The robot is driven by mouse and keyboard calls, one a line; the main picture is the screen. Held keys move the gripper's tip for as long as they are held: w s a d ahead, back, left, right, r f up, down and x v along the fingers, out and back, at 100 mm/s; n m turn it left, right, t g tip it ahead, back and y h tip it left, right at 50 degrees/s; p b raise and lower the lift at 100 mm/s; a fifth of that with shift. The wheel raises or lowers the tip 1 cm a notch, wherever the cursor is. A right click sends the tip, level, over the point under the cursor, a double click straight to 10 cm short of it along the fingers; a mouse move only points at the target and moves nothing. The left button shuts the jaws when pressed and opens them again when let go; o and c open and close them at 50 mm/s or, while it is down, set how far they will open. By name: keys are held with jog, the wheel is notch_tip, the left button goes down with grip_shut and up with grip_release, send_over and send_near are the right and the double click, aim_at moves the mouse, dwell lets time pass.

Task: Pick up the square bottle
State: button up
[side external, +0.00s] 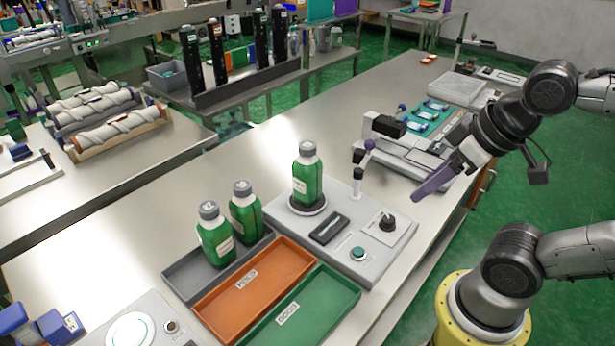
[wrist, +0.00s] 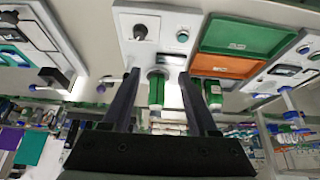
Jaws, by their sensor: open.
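A green bottle with a grey cap (side external: 307,178) stands upright on the round pad of the grey applicator (side external: 375,262). Two similar green bottles, one at the left (side external: 215,238) and one beside it (side external: 246,213), stand in a dark grey tray (side external: 182,282). I cannot tell clearly which bottle is square. My gripper (side external: 432,185) is open and empty, above the bench's right side, to the right of the bottles and apart from them. In the wrist view, the pad bottle (wrist: 156,92) appears between my fingers, beyond them; a tray bottle (wrist: 213,95) shows right of them.
An orange tray (side external: 240,292) and a green tray (side external: 325,298) lie beside the grey tray. A grey and black device (side external: 405,148) sits behind.

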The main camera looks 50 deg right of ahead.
jog(key=o, duration=0.6)
jog(key=shift+c, duration=0.2)
